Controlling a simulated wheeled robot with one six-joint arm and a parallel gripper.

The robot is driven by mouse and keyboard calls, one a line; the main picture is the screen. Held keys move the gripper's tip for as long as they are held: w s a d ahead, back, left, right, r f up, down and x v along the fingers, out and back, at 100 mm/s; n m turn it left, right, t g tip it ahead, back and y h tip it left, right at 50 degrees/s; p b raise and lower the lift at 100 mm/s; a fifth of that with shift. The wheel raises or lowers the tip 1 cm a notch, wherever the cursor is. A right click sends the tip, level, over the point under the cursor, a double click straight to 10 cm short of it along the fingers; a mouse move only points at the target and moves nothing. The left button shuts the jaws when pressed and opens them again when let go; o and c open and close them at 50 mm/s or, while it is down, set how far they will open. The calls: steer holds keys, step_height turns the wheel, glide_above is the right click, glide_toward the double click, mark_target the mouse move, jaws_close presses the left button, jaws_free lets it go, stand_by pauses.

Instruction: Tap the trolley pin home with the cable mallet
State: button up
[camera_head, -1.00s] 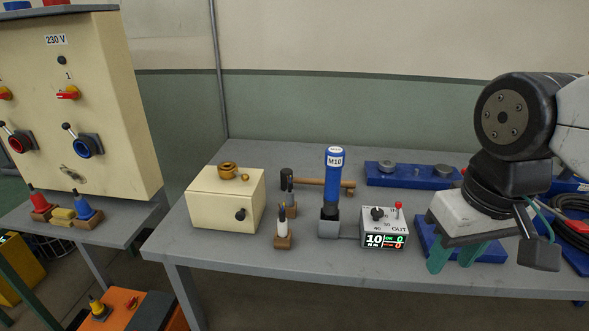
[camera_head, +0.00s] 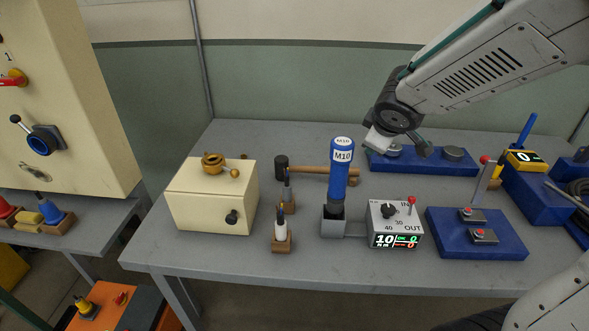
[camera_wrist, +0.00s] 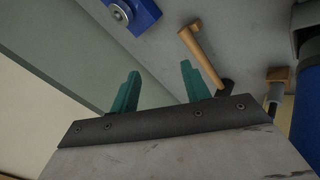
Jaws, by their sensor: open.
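The cable mallet, with a black head (camera_head: 281,167) and a wooden handle (camera_head: 325,170), lies across the bench behind the blue M10 tool. Its handle also shows in the wrist view (camera_wrist: 203,57); the dark head there is partly hidden by my gripper. My gripper (camera_wrist: 160,69) is open and empty, its green fingers apart, with the handle just right of the right finger. In the head view my gripper (camera_head: 402,143) hangs right of the handle's end, over the blue plate (camera_head: 440,168) with round grey discs. I cannot single out the trolley pin.
The blue M10 tool (camera_head: 340,170) stands upright in front of the handle, beside a control box (camera_head: 395,222). Small tools on wooden blocks stand near a cream box (camera_head: 212,198). A blue plate with red buttons (camera_head: 477,245) lies right. The front bench strip is clear.

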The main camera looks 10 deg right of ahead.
mark_target(321, 168)
steer(key=w+a+f+n+y, duration=0.1)
steer(key=w+a+f+n, duration=0.1)
steer(key=f, duration=0.1)
steer(key=w+a+f+n+y, duration=0.2)
steer(key=a+f, duration=0.1)
steer(key=f, duration=0.1)
steer(key=w+a+f+n+y, duration=0.2)
steer(key=a+f+n, duration=0.1)
steer(key=f, duration=0.1)
steer(key=shift+w+a, duration=0.25)
steer(key=shift+w, duration=0.1)
steer(key=shift+x, duration=3)
steer(key=shift+w+d+r, duration=0.1)
steer(key=shift+d+r, duration=0.05)
steer(key=shift+d, duration=0.05)
jaws_close()
